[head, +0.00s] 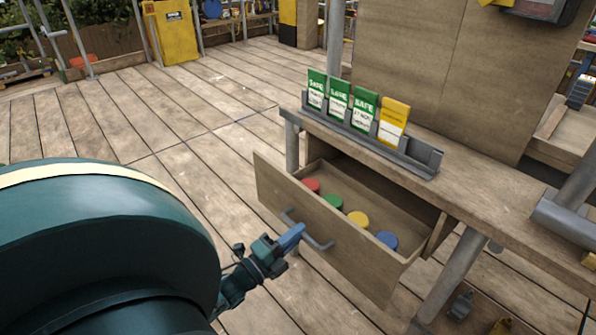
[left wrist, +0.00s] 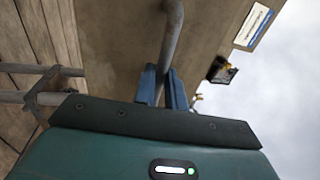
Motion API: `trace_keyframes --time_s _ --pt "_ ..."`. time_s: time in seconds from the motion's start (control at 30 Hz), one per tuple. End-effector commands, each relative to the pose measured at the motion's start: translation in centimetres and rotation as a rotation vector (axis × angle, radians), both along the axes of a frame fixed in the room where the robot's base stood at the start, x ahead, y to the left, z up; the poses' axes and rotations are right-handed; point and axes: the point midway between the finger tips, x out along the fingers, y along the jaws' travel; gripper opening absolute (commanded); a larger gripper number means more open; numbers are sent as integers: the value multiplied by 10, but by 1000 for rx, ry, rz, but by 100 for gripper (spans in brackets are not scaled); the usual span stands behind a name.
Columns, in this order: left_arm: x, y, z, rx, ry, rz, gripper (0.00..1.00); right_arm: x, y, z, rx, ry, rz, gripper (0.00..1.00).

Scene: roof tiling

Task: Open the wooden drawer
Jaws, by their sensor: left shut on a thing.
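The wooden drawer (head: 338,237) under the workbench stands pulled out, with its inside open to view. Red, green, yellow and blue round pieces lie in it. A grey bar handle (head: 318,244) is on its front. My left gripper (head: 292,237) is shut on this handle near its middle. In the left wrist view the blue fingers (left wrist: 162,88) sit on both sides of the grey handle bar (left wrist: 173,40). My right gripper shows in neither view.
The wooden workbench (head: 480,180) carries a grey rack (head: 365,140) with green and yellow tags. A metal leg (head: 455,275) stands right of the drawer. The plank floor (head: 190,130) left of the drawer is clear. A yellow cabinet (head: 172,33) stands far back.

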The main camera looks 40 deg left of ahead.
Motion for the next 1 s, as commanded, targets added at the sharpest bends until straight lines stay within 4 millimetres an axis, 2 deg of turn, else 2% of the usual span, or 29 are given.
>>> trace_keyframes --time_s 0.1,0.13,0.4,0.63,0.73,0.87,1.0 --pt "0 0 0 -1 -1 0 0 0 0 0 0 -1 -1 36" --pt "0 0 0 -1 0 0 13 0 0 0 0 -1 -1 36" --pt "0 0 0 0 0 0 34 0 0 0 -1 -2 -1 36" --pt "0 0 0 0 1 0 34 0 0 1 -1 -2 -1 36" --pt "-7 1 -2 0 3 1 34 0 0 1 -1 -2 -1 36" --pt "-27 2 -6 -1 6 2 34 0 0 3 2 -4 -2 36" --pt "-58 5 -12 -1 7 2 34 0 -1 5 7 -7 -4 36"
